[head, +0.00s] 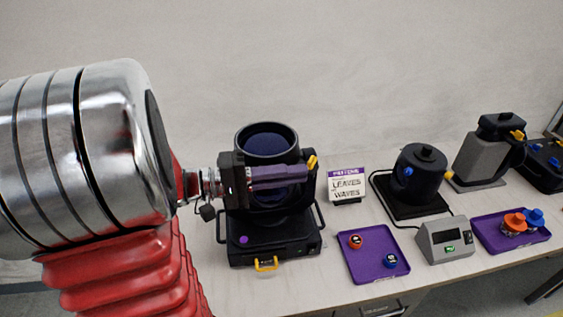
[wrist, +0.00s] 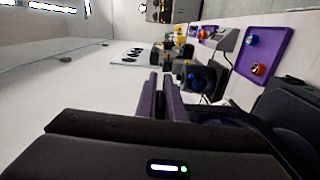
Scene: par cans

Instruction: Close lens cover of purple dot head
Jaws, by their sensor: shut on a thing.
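The purple dot head is a black moving light (head: 275,230) on the bench. Its purple dot (head: 244,240) is on the base front. A round black rim with a dark blue face (head: 267,140) stands at its top; more blue shows below my gripper. I cannot tell which part is the lens cover. My gripper (head: 306,172) reaches across the head from the left, its purple fingers close together. The fingertips are at a yellow tab (head: 312,162) on the head's right side and appear shut on it.
A sign (head: 346,184) stands right of the head. A purple tray (head: 372,272) with orange and blue knobs lies in front of it. Farther right are another black lamp (head: 420,175), a grey display box (head: 446,240) and a second purple tray (head: 491,240).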

